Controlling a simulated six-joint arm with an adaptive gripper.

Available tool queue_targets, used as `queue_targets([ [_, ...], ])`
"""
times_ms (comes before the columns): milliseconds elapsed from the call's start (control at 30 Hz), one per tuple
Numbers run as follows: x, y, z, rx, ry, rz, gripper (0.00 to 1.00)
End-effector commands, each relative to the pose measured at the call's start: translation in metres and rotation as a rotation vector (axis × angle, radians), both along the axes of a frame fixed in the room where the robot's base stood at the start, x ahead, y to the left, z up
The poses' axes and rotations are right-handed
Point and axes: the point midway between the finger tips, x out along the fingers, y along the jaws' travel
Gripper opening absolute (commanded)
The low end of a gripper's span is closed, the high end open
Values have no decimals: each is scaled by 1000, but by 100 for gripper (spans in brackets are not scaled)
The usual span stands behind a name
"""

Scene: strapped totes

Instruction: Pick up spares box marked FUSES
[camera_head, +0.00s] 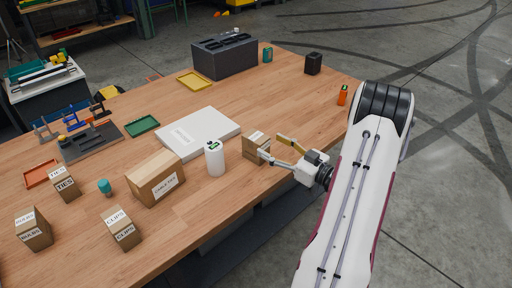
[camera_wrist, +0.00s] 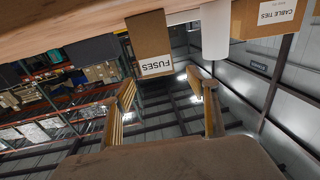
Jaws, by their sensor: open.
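The spares box marked FUSES is a small brown carton with a white label; in the wrist view it (camera_wrist: 152,45) appears just beyond the fingertips, its label reading FUSES. In the head view the box (camera_head: 254,146) stands near the table's right front edge, its lettering too small to read. My gripper (camera_head: 271,146) is open beside it, fingers pointing at the box from the right; one finger overlaps its edge in the picture. In the wrist view my gripper (camera_wrist: 160,88) has its two fingers spread apart with nothing between them. I cannot tell whether a finger touches the box.
A white bottle (camera_head: 215,158) stands close left of the box. A CABLE TIES carton (camera_head: 155,178) is further left. A flat white box (camera_head: 198,132) lies behind. Smaller TIES (camera_head: 66,188) and CLIPS (camera_head: 119,227) boxes stand at left.

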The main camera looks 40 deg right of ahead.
Motion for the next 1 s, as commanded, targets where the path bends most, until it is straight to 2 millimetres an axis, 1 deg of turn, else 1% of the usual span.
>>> queue_targets([
  [367,0,0,0,1,-1,1,58],
  [733,23,3,-1,2,0,1,58],
  [1000,26,3,-1,2,0,1,58],
])
